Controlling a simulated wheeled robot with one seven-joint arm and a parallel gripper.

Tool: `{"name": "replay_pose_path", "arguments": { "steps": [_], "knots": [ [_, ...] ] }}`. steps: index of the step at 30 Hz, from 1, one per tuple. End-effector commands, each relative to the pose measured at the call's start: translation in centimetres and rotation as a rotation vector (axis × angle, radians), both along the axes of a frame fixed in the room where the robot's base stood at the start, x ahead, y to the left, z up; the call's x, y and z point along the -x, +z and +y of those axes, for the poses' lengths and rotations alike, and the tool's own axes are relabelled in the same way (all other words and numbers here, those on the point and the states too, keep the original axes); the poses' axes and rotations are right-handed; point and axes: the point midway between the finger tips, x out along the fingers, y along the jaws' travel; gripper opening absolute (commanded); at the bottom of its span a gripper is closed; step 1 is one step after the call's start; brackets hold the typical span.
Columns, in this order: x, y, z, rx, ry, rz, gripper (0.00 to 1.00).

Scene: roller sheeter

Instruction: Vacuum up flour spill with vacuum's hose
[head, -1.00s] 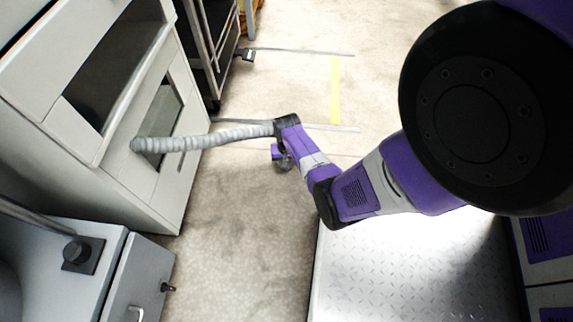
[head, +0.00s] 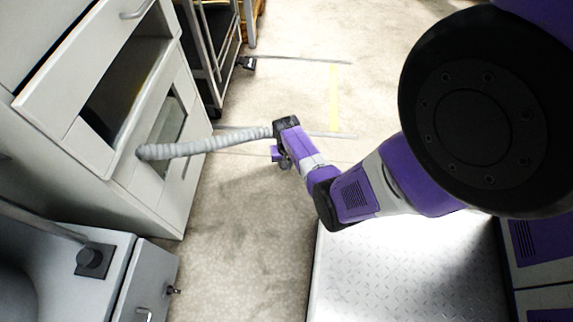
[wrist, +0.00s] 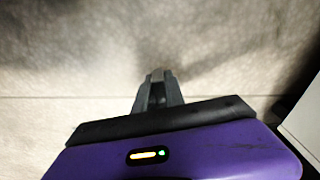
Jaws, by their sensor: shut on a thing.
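A grey ribbed vacuum hose (head: 205,147) runs left from my gripper (head: 274,131) in the head view. Its rounded far end overlaps the front of the light grey cabinet machine in the picture; I cannot tell whether it touches. My gripper is shut on the hose at its right end; the fingertips are hard to make out there. In the wrist view the fingers (wrist: 158,78) are close together, with a dark gap between their bases, and the hose cannot be made out. No flour spill can be made out, and the vacuum body is not visible.
The light grey machine (head: 162,205) with a dark open recess stands at left. A lower grey cabinet (head: 150,285) with a black knob is at bottom left. A dark wheeled rack (head: 212,60) stands at the top. The beige floor (head: 235,230) between them and my base is clear.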

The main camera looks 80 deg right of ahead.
Motion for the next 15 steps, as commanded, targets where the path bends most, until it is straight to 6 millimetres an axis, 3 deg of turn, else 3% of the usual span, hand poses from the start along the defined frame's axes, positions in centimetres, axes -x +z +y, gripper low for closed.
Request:
{"name": "replay_pose_path", "arguments": {
  "steps": [15],
  "knots": [
    [-0.1,2.6,-0.1,0.002,0.000,-0.002,0.00]
  ]
}}
